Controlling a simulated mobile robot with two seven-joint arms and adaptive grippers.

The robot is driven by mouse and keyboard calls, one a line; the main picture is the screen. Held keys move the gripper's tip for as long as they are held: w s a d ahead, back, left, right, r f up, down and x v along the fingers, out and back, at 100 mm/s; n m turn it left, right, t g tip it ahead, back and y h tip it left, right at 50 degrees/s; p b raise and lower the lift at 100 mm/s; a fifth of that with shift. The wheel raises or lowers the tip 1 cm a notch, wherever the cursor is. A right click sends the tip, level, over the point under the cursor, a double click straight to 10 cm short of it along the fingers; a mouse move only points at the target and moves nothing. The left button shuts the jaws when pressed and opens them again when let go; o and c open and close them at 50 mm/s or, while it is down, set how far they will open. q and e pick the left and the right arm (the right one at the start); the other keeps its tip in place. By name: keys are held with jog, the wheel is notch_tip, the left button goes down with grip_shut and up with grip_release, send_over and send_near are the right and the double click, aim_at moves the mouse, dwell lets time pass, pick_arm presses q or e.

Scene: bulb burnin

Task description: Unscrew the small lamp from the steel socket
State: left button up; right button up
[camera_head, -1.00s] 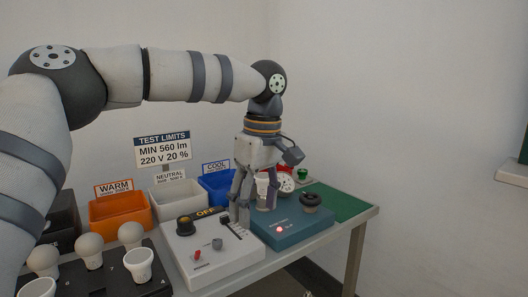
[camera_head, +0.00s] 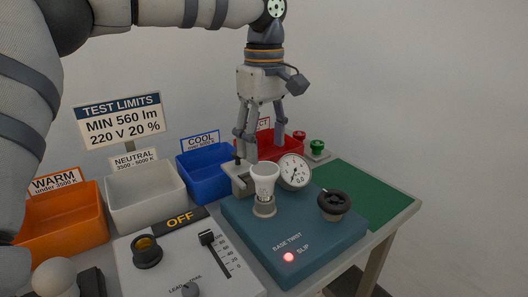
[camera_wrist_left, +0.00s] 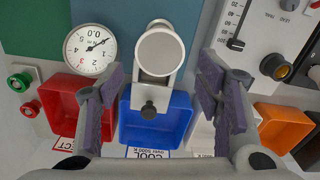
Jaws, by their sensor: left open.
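The small lamp (camera_head: 264,179) is a white reflector bulb standing upright in the steel socket (camera_head: 264,209) on the teal base-twist box (camera_head: 319,235). My left gripper (camera_head: 262,152) is open and empty, pointing down behind and above the lamp, in front of the red and blue bins. In the left wrist view the lamp's round white face (camera_wrist_left: 160,55) shows beyond and between the spread fingers (camera_wrist_left: 160,100), apart from both. The socket is hidden under the lamp there. My right gripper is not in view.
A dial gauge (camera_head: 295,171) and a black knob (camera_head: 334,204) stand close to the lamp. A red light (camera_head: 288,257) glows on the box by "SLIP". Blue (camera_head: 205,178), white (camera_head: 143,202) and orange (camera_head: 62,228) bins line the back. The green mat (camera_head: 367,192) is clear.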

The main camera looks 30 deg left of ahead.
aim_at(264, 168)
pick_arm(q)
notch_tip(264, 168, down, 10)
jog(key=shift+r, duration=0.1)
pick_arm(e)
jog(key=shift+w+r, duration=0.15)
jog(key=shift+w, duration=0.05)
pick_arm(q)
jog(key=c, duration=1.2)
jog(key=n, duration=0.2)
jog(key=r+n+p, duration=0.1)
jog(key=shift+s+n, duration=0.1)
jog(key=shift+n, duration=0.3)
jog(key=shift+f, duration=0.35)
jog(key=shift+r, duration=1.6)
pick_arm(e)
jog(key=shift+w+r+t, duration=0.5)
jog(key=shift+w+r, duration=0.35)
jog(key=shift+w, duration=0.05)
